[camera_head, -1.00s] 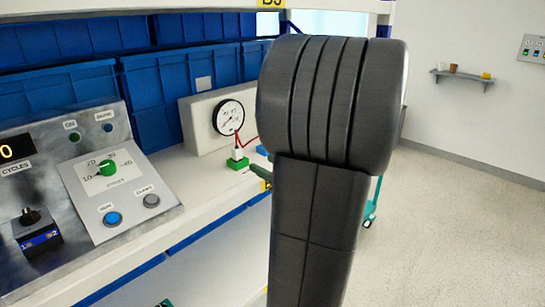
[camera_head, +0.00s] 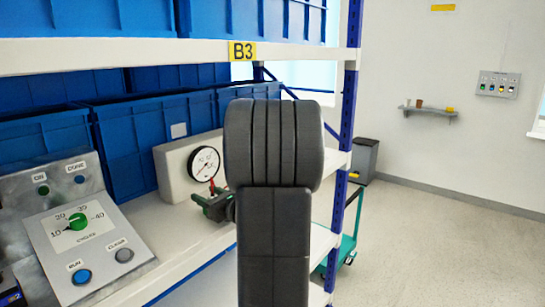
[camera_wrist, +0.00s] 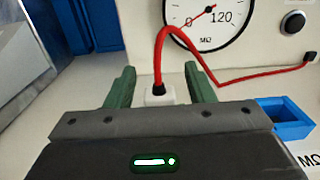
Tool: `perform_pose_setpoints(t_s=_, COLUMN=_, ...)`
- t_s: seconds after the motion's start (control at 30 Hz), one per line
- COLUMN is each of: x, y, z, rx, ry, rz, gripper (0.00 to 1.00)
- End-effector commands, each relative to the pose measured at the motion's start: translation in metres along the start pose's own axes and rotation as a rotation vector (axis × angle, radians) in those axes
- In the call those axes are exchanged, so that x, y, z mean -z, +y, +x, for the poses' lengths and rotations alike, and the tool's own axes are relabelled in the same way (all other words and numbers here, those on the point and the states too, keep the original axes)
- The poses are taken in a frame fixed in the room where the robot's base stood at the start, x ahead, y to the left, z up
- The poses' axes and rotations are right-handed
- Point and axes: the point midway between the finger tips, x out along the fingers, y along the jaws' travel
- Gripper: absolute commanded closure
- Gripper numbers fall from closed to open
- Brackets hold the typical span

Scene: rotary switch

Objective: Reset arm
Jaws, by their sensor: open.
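My gripper (camera_head: 213,205) is at the shelf, just in front of the white meter box (camera_head: 172,170) with its round dial (camera_head: 204,164). In the wrist view, my gripper (camera_wrist: 160,82) has two green fingers spread apart. My arm hides part of the shelf.
Blue bins (camera_head: 130,165) stand behind the panel and meter. A shelf beam labelled B3 (camera_head: 242,51) crosses above. A blue rack post (camera_head: 349,110) stands right of my arm. A small blue open box (camera_wrist: 284,120) lies right of the fingers. Open floor (camera_head: 430,240) is at right.

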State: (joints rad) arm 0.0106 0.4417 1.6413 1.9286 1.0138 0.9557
Motion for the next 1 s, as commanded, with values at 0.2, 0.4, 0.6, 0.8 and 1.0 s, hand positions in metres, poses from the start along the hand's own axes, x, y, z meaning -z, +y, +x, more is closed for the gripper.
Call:
perform_pose_setpoints(t_s=0.2, x=-0.005, y=0.000, z=-0.001, rx=0.001, ry=0.000, rz=-0.001, gripper=0.51)
perform_pose_setpoints(t_s=0.4, x=-0.005, y=0.000, z=-0.001, rx=0.001, ry=0.000, rz=-0.001, gripper=0.51)
perform_pose_setpoints(t_s=0.6, x=-0.001, y=0.000, z=-0.002, rx=0.001, ry=0.000, rz=-0.001, gripper=0.51)
perform_pose_setpoints(t_s=0.8, x=0.002, y=-0.001, z=-0.018, rx=0.004, ry=0.000, rz=-0.002, gripper=0.51)
perform_pose_setpoints(t_s=1.0, x=0.003, y=-0.002, z=-0.053, rx=0.006, ry=0.000, rz=-0.001, gripper=0.51)
